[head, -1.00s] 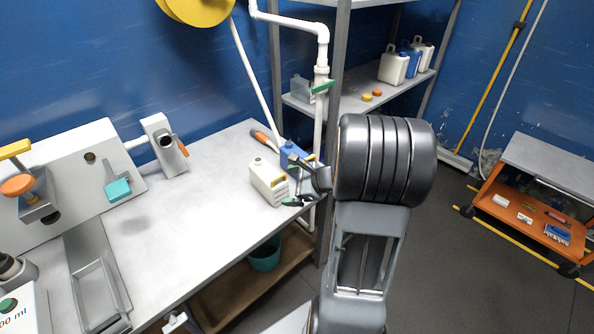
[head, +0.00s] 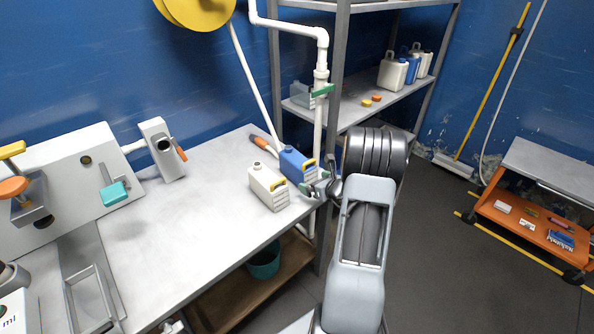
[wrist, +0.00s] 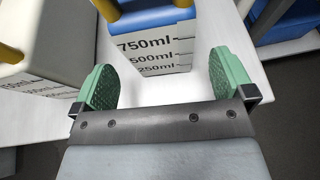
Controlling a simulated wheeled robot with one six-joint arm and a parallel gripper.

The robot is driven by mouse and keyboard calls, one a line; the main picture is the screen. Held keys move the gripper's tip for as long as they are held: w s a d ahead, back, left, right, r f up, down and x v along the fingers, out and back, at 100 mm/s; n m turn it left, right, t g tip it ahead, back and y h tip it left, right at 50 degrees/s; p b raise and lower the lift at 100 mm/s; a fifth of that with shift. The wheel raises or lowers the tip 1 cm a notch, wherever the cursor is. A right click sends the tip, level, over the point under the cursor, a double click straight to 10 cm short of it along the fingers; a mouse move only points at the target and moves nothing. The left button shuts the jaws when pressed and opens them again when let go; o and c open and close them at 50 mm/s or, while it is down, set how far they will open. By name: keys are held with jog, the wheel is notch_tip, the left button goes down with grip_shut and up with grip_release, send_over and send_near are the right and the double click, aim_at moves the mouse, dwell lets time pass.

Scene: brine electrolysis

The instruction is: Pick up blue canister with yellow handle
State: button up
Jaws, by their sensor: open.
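The blue canister with a yellow handle (head: 293,163) stands upright at the right end of the workbench, beside a white canister with a yellow handle (head: 266,187). In the wrist view the blue canister (wrist: 150,22) is straight ahead, with volume marks on its white lower part, and the white canister (wrist: 40,50) is to its left. My gripper (wrist: 158,80) is open, its two green fingertips apart with bare white surface between them. It is just short of the blue canister and not visibly touching it. In the head view my gripper (head: 318,190) is partly hidden by my arm.
A screwdriver-like tool with an orange handle (head: 262,146) lies behind the canisters. A white pipe (head: 320,110) and a shelf post stand close behind and right. More canisters (head: 393,70) stand on the shelf.

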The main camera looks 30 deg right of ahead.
aim_at(311, 180)
jog(key=shift+r+x, duration=0.1)
jog(key=shift+x, duration=1.25)
jog(key=shift+r+x, duration=0.15)
jog(key=shift+x, duration=1.15)
jog(key=shift+w, duration=0.1)
jog(key=shift+c, duration=0.4)
jog(key=c, duration=1)
